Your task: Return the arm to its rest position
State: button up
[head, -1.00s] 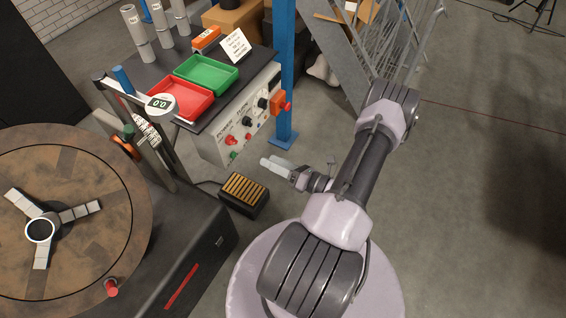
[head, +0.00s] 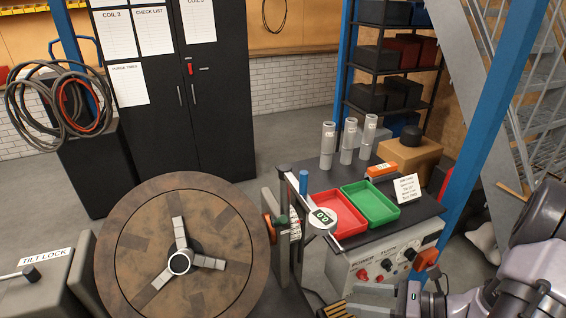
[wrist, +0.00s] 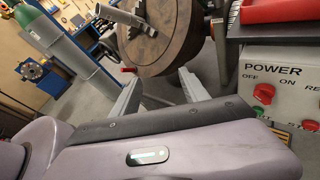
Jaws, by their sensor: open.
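My arm (head: 540,265) shows at the lower right of the head view, folded beside the control panel. In that view my gripper is partly cut off at the bottom edge. In the wrist view my gripper (wrist: 160,78) shows two grey fingers spread apart with nothing between them. Beyond them are the round turntable and floor. The fingers appear clear of the panel at the right.
The bench has a red tray (head: 337,212), a green tray (head: 371,203) and upright grey cylinders (head: 346,142). The control panel (head: 385,262) is close to my arm. A brown turntable (head: 180,215) stands left; a blue post (head: 487,130) stands right. Grey floor lies behind.

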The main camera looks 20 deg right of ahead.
jog(key=s+a+r+n+g+h, duration=0.1)
jog(key=s+a+r+n+h, duration=0.2)
jog(key=a+r+n, duration=0.6)
jog(key=s+a+r+n+g+h, duration=0.2)
jog(key=s+a+r+n+h, duration=0.2)
jog(key=a+r+n, duration=0.6)
jog(key=a+n+h, duration=0.1)
jog(key=n+h, duration=0.1)
jog(key=n, duration=0.3)
jog(key=shift+s+a+r, duration=0.15)
jog(key=shift+s+a, duration=0.05)
jog(key=shift+a, duration=0.1)
